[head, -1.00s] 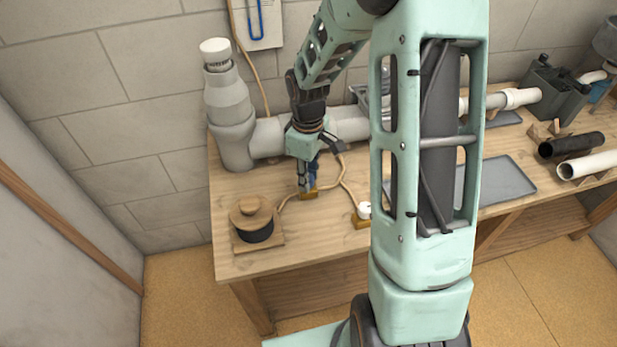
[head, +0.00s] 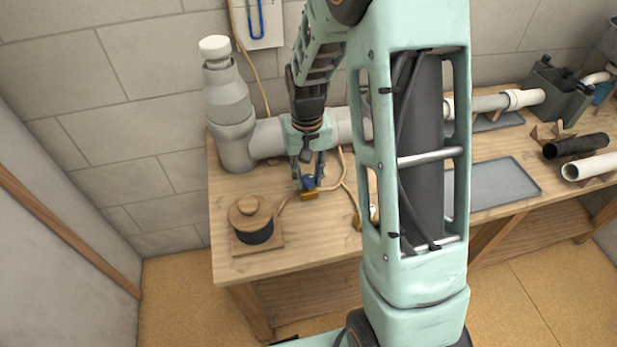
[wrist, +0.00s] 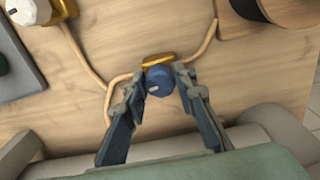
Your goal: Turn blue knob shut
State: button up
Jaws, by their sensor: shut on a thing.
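The blue knob (head: 308,182) sits on a small brass fitting (head: 309,195) on the wooden bench. In the wrist view the blue knob (wrist: 159,80) is between my two fingertips, with a pale mark on its face and the brass fitting (wrist: 158,60) just beyond it. My gripper (head: 308,180) points down at the knob; in the wrist view my gripper (wrist: 160,80) is shut on it, one finger on each side. The knob's exact turn angle is hard to read.
A wooden-topped black spool (head: 252,219) stands left on the bench (head: 290,258). Large grey pipes (head: 235,135) run behind my gripper. A tan hose (wrist: 90,65) bends around the brass fitting. A white knob (wrist: 27,9) stands nearby. Trays and pipes lie right.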

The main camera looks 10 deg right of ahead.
aim_at(307, 178)
jog(key=shift+m, duration=0.8)
jog(key=o, duration=1.2)
jog(key=shift+c, duration=0.2)
jog(key=shift+r, duration=0.1)
notch_tip(307, 178, up, 12)
jog(key=shift+a, duration=0.1)
